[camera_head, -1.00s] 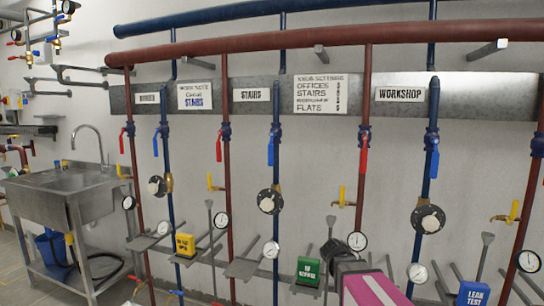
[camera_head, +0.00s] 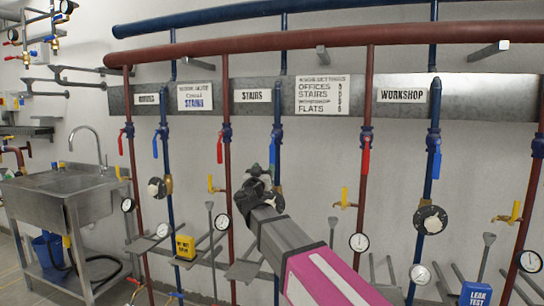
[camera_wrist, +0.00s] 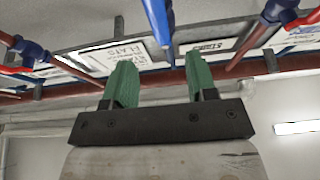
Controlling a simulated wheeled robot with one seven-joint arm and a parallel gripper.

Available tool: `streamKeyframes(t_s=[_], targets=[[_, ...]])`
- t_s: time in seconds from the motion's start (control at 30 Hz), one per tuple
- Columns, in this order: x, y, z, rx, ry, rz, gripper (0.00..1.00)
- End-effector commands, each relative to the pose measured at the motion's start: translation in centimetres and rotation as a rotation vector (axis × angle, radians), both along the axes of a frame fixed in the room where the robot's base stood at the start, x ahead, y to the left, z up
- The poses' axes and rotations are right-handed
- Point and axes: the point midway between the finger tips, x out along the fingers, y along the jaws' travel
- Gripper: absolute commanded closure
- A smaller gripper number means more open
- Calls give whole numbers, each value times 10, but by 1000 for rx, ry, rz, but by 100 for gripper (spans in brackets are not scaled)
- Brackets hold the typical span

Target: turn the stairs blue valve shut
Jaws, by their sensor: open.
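The stairs blue valve has a blue lever (camera_head: 272,151) that hangs down along the blue pipe beneath the STAIRS sign (camera_head: 252,96). Its dark blue body (camera_head: 276,132) is just above the lever. My gripper (camera_head: 256,174) is open and just below the lever in the head view, partly covering the pipe. In the wrist view, the two green fingers of my gripper (camera_wrist: 162,78) are apart with nothing between them. A blue lever (camera_wrist: 158,28) shows above the gap between them, apart from the fingers. The exact distance in depth is hard to tell.
A red-handled valve (camera_head: 220,148) on the left and another red-handled valve (camera_head: 366,156) on the right flank the blue pipe. Yellow taps (camera_head: 345,198) and gauges (camera_head: 359,242) stick out lower down. A steel sink (camera_head: 62,190) stands at the left.

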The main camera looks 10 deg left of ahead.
Motion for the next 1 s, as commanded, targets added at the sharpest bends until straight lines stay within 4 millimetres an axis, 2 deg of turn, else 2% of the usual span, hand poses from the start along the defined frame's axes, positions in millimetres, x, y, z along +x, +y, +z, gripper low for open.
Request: streamKeyframes(t_s=[0.53,0.73,1.0], targets=[[81,-6,32,0,2,-4,48],[94,-8,38,0,3,-4,48],[96,-9,39,0,3,-4,48]])
